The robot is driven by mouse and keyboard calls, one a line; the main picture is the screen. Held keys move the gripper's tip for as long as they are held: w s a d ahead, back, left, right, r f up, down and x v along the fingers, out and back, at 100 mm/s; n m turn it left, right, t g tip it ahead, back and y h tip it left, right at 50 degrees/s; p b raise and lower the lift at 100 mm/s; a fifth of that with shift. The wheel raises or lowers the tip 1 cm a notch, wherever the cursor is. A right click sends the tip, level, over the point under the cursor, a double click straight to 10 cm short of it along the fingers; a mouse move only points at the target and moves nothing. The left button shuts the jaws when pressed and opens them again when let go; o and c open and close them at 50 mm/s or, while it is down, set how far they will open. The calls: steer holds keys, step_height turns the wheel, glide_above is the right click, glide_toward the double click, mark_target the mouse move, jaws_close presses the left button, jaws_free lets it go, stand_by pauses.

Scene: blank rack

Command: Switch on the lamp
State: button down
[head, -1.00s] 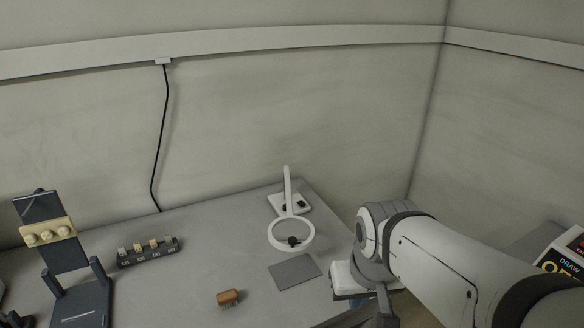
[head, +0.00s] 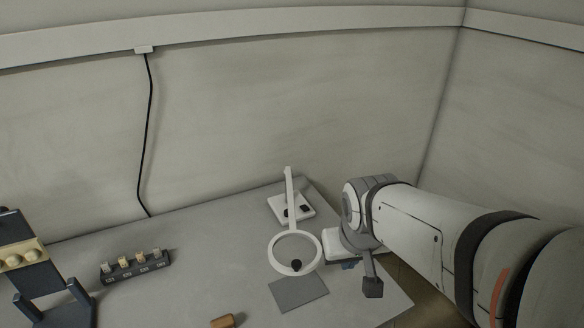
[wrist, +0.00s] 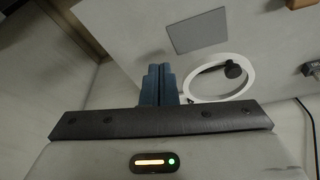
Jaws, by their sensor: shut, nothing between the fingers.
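The lamp (head: 271,252) is a white ring head on a slim arm, which rises from a white square base (head: 277,207) near the table's back edge. Dark parts show on the base, and a dark knob (head: 296,265) shows at the ring's front. In the wrist view, the white ring (wrist: 250,78) is just right of my fingers, with a dark round part inside it. My gripper (head: 346,265) is to the right of the ring in the head view, partly hidden by my wrist. Its blue fingers (wrist: 159,72) are together and empty.
A grey mat (head: 298,292) lies in front of the lamp. A dark block with several small pieces (head: 136,271) stands left, near a dark stand with a cream part (head: 24,255). A brown object (head: 223,321) is at the front. A black cable (head: 147,125) hangs on the wall.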

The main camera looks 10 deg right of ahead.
steer(key=w+f+n+t+y+p, duration=0.1)
steer(key=w+f+t, duration=0.3)
steer(key=w, duration=0.8)
steer(key=w+d+f+n+t+y+p, duration=0.1)
steer(key=w+f+n+t+y+p, duration=0.1)
steer(key=w, duration=1.1)
steer(key=shift+w+d+f+n+t+y, duration=0.25)
steer(key=shift+f+t+y, duration=0.55)
steer(key=shift+f+t, duration=0.7)
steer(key=shift+a+r, duration=0.1)
steer(key=shift+r, duration=0.1)
